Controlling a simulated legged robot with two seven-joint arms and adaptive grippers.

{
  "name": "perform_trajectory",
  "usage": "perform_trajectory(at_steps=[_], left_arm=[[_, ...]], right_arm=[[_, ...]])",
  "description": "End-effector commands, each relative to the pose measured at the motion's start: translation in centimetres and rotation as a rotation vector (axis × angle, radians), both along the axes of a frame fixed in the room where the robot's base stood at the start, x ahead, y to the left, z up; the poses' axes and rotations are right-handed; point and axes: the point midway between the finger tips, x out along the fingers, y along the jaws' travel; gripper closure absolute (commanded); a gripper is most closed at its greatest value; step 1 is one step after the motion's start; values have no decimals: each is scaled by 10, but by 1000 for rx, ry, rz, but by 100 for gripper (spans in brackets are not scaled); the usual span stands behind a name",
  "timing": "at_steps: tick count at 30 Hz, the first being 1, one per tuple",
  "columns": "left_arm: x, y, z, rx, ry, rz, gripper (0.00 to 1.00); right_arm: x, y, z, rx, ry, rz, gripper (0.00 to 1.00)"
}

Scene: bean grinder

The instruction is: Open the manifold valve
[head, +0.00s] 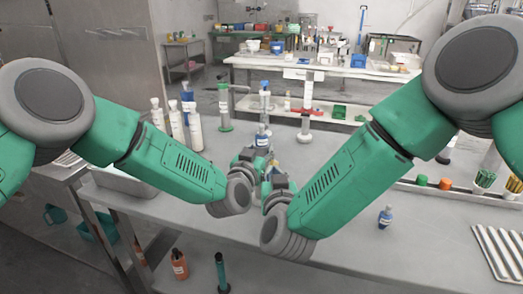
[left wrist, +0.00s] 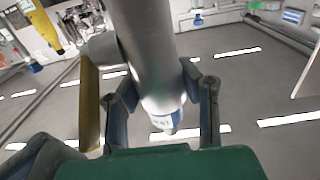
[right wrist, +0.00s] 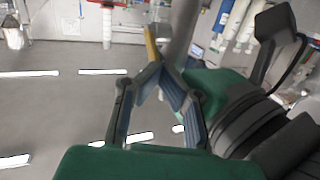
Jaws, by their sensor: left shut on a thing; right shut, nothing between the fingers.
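The manifold is a grey metal cylinder (left wrist: 145,50) with a white and blue end, large in the left wrist view; its yellow handle (left wrist: 90,105) stands beside it on the left. My left gripper (left wrist: 160,85) is shut around the cylinder. In the head view my left gripper (head: 250,157) is at the centre, just above my right one, with a blue and white top (head: 262,137) showing over it. My right gripper (head: 277,182) is shut and empty. In the right wrist view its fingertips (right wrist: 160,68) are beside the yellow handle (right wrist: 152,44); I cannot tell whether they touch.
The grey table (head: 330,200) is largely clear in front. White bottles (head: 193,130) stand at the back left. A small blue bottle (head: 385,216) stands on the right, and a ribbed tray (head: 498,250) lies at the right edge. A green-based stand (head: 224,108) is behind.

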Motion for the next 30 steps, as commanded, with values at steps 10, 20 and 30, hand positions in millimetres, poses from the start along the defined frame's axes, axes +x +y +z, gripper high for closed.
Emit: perform_trajectory(at_steps=[10,20,30], left_arm=[[-2,-2,0,0,0,-5,100],[-2,-3,-1,1,2,-6,100],[-2,-3,-1,1,2,-7,100]], right_arm=[[10,-4,14,1,-5,-4,100],[11,-5,15,1,-7,-5,100],[21,-9,23,1,-7,-5,100]])
